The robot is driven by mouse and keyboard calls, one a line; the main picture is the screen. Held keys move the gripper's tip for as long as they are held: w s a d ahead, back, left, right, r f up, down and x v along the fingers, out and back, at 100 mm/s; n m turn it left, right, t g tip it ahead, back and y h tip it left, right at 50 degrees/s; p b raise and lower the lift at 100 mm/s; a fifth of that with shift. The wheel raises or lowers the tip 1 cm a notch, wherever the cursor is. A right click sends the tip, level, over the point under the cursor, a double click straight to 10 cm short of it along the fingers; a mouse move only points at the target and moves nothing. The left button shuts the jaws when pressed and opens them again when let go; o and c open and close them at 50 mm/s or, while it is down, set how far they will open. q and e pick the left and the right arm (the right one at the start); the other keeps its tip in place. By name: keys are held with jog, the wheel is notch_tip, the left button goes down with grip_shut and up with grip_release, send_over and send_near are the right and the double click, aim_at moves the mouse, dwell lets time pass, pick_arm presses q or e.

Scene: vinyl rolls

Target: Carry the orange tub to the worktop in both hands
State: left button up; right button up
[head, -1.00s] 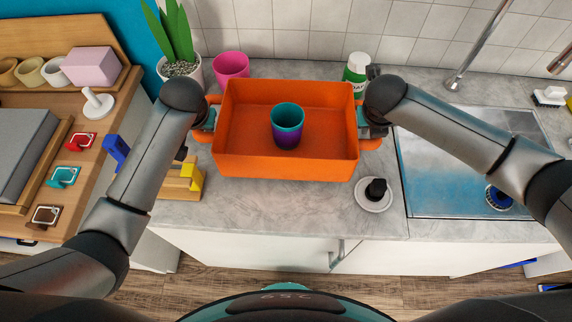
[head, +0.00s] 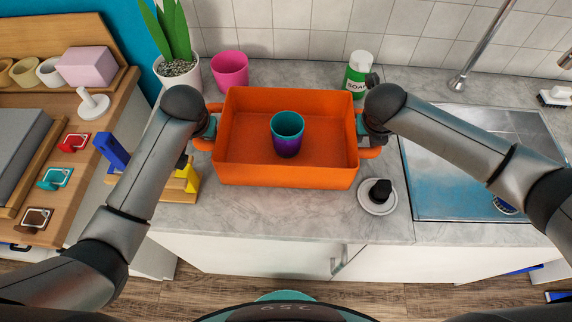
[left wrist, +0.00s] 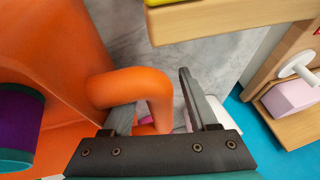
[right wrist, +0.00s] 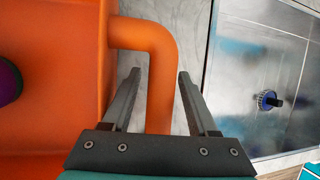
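The orange tub (head: 285,174) is level over the grey worktop and appears to rest on it. A teal and purple cup (head: 287,146) stands upright inside the tub. My left gripper (head: 207,130) is at the tub's left handle; in the left wrist view its fingers (left wrist: 158,105) are apart, one on each side of the orange handle (left wrist: 130,85). My right gripper (head: 364,130) is at the right handle; in the right wrist view its fingers (right wrist: 156,90) are spread on both sides of the handle (right wrist: 150,45), with gaps showing.
Behind the tub stand a pink cup (head: 230,70), a potted plant (head: 178,72) and a soap bottle (head: 358,72). A saucer with a black item (head: 377,205) lies front right. The sink (head: 455,185) is at right. A yellow and wooden item (head: 182,190) is close at left.

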pick_arm(q)
jog(key=v, duration=1.1)
jog(key=shift+r, duration=0.15)
jog(key=shift+s+d+r, duration=0.1)
jog(key=shift+s+r, duration=0.05)
jog(key=shift+r, duration=0.15)
pick_arm(e)
jog(key=shift+r, duration=0.15)
jog(key=v, duration=1.1)
jog(key=shift+s+r, duration=0.15)
jog(key=shift+r, duration=0.2)
jog(key=shift+a, duration=0.1)
pick_arm(q)
jog(key=o, duration=0.6)
jog(key=shift+o, duration=0.2)
pick_arm(e)
jog(key=shift+o, duration=0.2)
